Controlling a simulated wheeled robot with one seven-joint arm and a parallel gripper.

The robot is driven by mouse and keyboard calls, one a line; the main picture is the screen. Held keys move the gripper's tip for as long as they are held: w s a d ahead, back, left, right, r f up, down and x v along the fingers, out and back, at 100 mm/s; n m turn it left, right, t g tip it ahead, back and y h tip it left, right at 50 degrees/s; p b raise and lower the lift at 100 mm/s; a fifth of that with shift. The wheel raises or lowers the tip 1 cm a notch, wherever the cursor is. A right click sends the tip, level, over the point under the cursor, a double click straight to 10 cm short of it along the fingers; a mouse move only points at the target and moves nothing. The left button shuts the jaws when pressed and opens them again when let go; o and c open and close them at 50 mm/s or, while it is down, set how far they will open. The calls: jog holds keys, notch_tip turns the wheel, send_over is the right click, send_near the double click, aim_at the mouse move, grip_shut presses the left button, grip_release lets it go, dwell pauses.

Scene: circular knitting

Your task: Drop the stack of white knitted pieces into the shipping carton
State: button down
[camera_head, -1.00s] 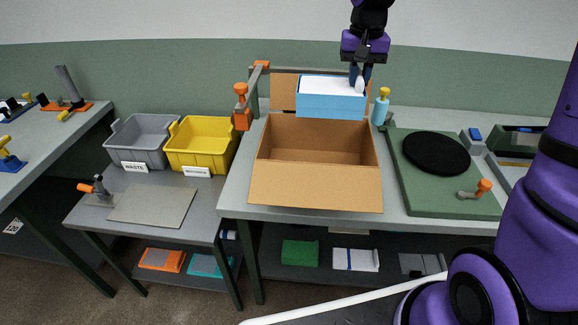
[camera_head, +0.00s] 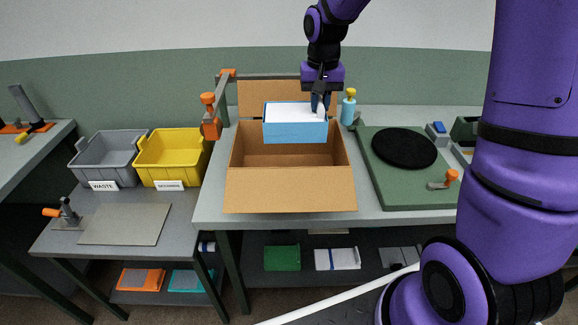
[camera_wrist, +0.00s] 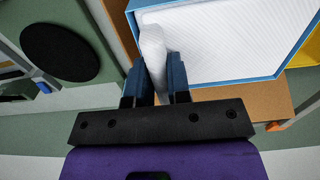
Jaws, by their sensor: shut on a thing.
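A white ribbed stack (camera_head: 293,111) with light blue sides (camera_head: 295,132) hangs at the rear part of the open brown shipping carton (camera_head: 288,191). It overlaps the carton's back wall in the head view; its exact height over the rim cannot be told. My gripper (camera_head: 321,104) is at the stack's right rear end, pointing down. In the wrist view my gripper (camera_wrist: 158,72) is shut on a narrow white upright part (camera_wrist: 153,45) at the stack's edge. The white ribbed top (camera_wrist: 225,40) sits inside a thin blue rim. The stack looks level. The visible carton floor is bare.
A light blue bottle with a yellow top (camera_head: 348,108) stands close right of the stack. Right is a green board (camera_head: 400,192) with a black disc (camera_head: 404,149). Yellow (camera_head: 172,162) and grey (camera_head: 103,160) bins stand left.

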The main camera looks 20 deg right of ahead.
jog(key=c, duration=1)
grip_release()
notch_tip(320, 180, up, 10)
jog(key=shift+r, duration=0.45)
jog(key=s+r+n+t, duration=0.1)
jog(key=s+r+t, duration=0.1)
jog(key=s, duration=1.1)
jog(key=s+d+r+n+t, duration=0.1)
jog(key=s+r+n+t, duration=0.1)
jog(key=s, duration=1.2)
jog(key=shift+s+d+r+n+t, duration=0.15)
jog(key=shift+s+r+n+t, duration=0.15)
jog(key=shift+r+t, duration=0.35)
